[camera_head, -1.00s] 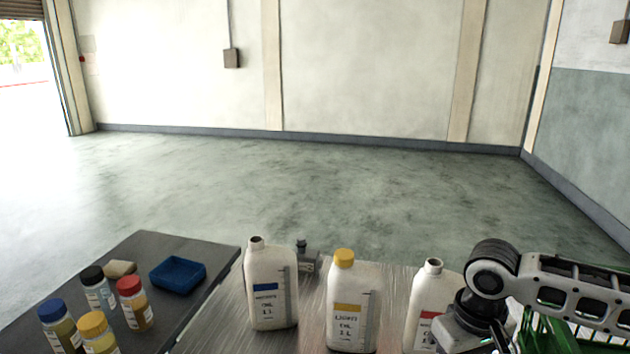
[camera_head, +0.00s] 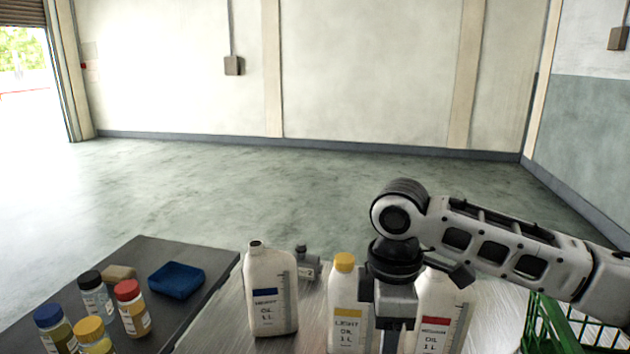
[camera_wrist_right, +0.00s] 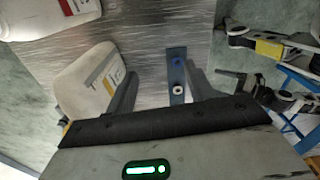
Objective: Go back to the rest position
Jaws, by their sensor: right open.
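My right arm comes in from the right in the head view, its wrist in front of the light and medium oil bottles. My right gripper (camera_wrist_right: 163,90) is open and empty in the wrist view, above the metal table. A white bottle with a blue label (camera_head: 269,295) stands upright and uncapped. The yellow-capped light oil bottle (camera_head: 345,305) stands right of it, partly covered by my wrist. The red-labelled bottle (camera_head: 440,315) stands behind my arm, its mouth hidden. My left gripper is not seen.
A dark table (camera_head: 215,258) at left holds a blue tray (camera_head: 177,280), a tan block (camera_head: 119,273) and several small capped jars. A green basket (camera_head: 560,325) is at lower right. A small grey device (camera_head: 306,264) stands behind the bottles. The floor beyond is clear.

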